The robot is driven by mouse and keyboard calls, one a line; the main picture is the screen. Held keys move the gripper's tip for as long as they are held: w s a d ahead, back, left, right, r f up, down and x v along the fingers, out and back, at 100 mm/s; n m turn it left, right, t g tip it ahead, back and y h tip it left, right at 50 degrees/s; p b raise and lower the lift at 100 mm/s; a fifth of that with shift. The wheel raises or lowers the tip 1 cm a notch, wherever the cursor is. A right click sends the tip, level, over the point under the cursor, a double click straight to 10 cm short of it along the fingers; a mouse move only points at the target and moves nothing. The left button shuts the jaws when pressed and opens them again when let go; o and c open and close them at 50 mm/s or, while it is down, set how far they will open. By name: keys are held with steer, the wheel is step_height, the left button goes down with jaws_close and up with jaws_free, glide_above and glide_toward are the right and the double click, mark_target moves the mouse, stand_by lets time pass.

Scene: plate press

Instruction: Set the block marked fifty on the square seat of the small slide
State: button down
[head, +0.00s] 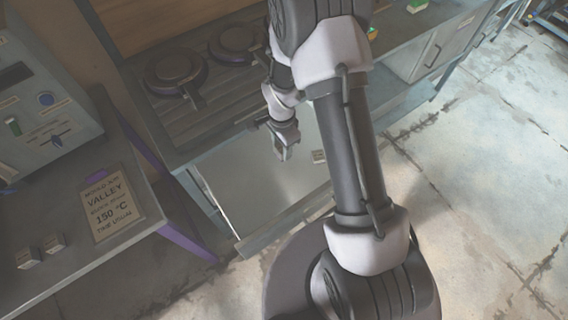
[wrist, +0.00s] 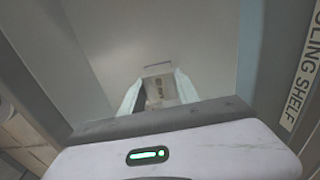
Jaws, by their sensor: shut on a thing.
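My gripper (head: 284,150) hangs over the pale sheet-like shelf (head: 262,195) in the head view. In the wrist view its two pale fingers (wrist: 159,96) are shut on a small block (wrist: 160,86). The block is greyish beige with dark marks, too small for me to read, so I cannot confirm a fifty. In the head view the fingers mostly hide the block. I cannot make out the small slide or its square seat in either view.
Two small pale blocks (head: 41,250) stand on the left bench by a "VALLEY 150 °C" card (head: 113,203). Two round plates (head: 176,76) sit behind the shelf. A small pale item (head: 319,156) lies right of my gripper. A "cooling shelf" label (wrist: 306,72) runs along an edge.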

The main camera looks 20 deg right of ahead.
step_height(320, 180, down, 8)
steer(key=b, duration=0.3)
steer(key=shift+f, duration=0.15)
steer(key=shift+r, duration=0.2)
steer(key=shift+f, duration=0.15)
steer(key=c, duration=0.9)
jaws_free()
